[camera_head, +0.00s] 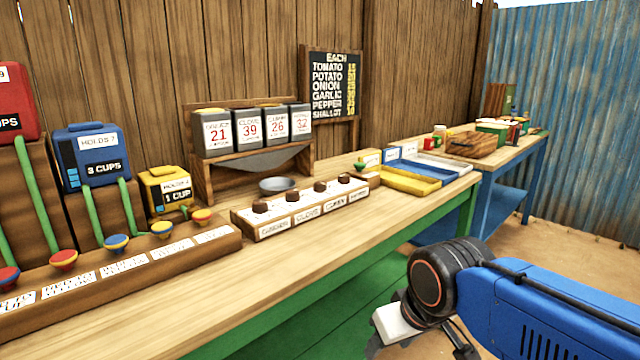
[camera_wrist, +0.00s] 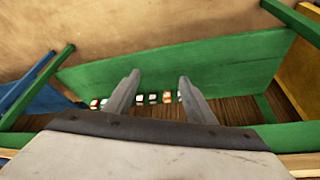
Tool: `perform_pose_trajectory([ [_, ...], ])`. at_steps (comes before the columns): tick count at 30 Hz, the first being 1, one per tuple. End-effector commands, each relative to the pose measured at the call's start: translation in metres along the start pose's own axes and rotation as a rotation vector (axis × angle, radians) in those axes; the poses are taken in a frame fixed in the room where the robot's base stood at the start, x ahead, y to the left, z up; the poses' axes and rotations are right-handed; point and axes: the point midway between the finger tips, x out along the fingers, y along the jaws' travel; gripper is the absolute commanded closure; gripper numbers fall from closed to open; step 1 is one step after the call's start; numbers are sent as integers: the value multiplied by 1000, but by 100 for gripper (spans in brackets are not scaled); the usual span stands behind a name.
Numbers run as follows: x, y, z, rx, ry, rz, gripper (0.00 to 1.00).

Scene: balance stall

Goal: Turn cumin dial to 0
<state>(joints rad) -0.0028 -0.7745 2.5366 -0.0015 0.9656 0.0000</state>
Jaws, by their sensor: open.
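The cumin dial (camera_head: 320,186) is a dark brown knob, third from the left in a row on a low wooden dial block (camera_head: 242,220). The label below it (camera_head: 335,204) appears to read cumin; its setting is too small to read. Behind it, the cumin canister (camera_head: 277,122) is the third of the spice canisters and shows 26. My gripper (camera_head: 390,335) is low in front of the table, well apart from the dial. In the wrist view my gripper (camera_wrist: 158,82) has its two fingers spread with nothing between them. The dial does not clearly show in the wrist view.
Neighbouring knobs stand close on both sides, including the clove dial (camera_head: 292,195). A grey bowl (camera_head: 277,186) sits behind the block. Yellow and blue trays (camera_head: 408,184) lie to the right. A plunger row (camera_head: 120,272) fills the left. The table's front strip (camera_head: 300,258) is clear.

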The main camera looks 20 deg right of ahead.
Motion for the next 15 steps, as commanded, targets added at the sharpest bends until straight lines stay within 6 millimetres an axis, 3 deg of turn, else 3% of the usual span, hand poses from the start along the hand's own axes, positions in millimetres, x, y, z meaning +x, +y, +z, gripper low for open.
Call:
perform_pose_trajectory([
  [4,-5,0,-8,-11,-3,0,50],
  [7,-17,1,-29,-41,-14,1,50],
  [15,-71,3,-127,-193,-67,2,50],
])
